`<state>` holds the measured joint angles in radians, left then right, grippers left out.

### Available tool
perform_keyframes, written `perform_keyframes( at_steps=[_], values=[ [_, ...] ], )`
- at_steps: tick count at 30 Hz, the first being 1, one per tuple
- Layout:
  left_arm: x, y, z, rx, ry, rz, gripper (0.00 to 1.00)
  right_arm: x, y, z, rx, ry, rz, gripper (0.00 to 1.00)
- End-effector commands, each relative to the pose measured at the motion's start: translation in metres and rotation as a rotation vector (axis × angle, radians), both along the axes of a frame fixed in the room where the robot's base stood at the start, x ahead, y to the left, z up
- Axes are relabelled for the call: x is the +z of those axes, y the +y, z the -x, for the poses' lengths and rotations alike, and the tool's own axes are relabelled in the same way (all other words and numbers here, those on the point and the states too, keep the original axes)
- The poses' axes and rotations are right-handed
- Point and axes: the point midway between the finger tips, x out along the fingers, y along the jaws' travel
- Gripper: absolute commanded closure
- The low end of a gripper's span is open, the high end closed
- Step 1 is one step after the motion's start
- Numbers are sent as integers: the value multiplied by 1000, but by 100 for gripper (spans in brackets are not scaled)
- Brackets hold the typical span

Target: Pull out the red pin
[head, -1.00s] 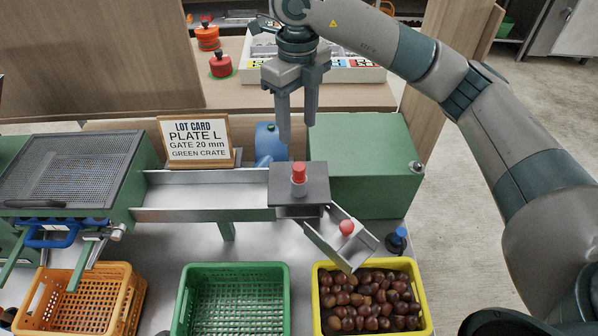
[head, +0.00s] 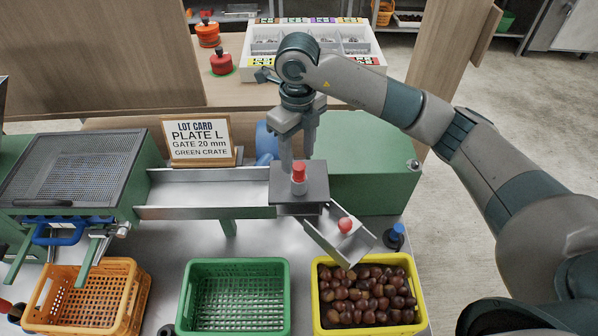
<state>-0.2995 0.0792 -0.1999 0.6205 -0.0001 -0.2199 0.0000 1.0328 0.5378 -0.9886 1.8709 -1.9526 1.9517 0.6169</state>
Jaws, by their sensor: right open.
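The red pin (head: 299,172) stands upright in a grey collar on the dark plate (head: 312,190) at the right end of the metal chute. My right gripper (head: 297,163) points down just above and behind the pin, its fingers apart. The fingertips are close to the pin's top; I cannot tell whether they touch it. My left gripper is not in view.
A lot card (head: 198,141) stands behind the chute (head: 205,190). A short tilted spout (head: 330,238) with a red ball knob (head: 345,225) points down toward a yellow crate (head: 316,300) of chestnuts. A green crate (head: 190,300) is empty. An orange crate (head: 140,300) stands at left. A blue knob (head: 396,232) sits at right.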

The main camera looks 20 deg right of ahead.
Motion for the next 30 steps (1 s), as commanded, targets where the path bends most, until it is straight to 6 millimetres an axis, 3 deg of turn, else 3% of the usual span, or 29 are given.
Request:
perform_keyframes(
  at_steps=[8, 15, 21, 30],
  values=[
    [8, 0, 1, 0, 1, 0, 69, -6, -1, 0, -2, 3, 1, 52],
    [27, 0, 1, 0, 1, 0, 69, -30, -3, 0, -2, 4, 0, 52],
    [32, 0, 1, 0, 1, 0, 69, -50, -3, 0, -1, 1, 0, 52],
    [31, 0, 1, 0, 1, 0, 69, -52, -3, -1, 0, 0, 0, 52]
  ],
)
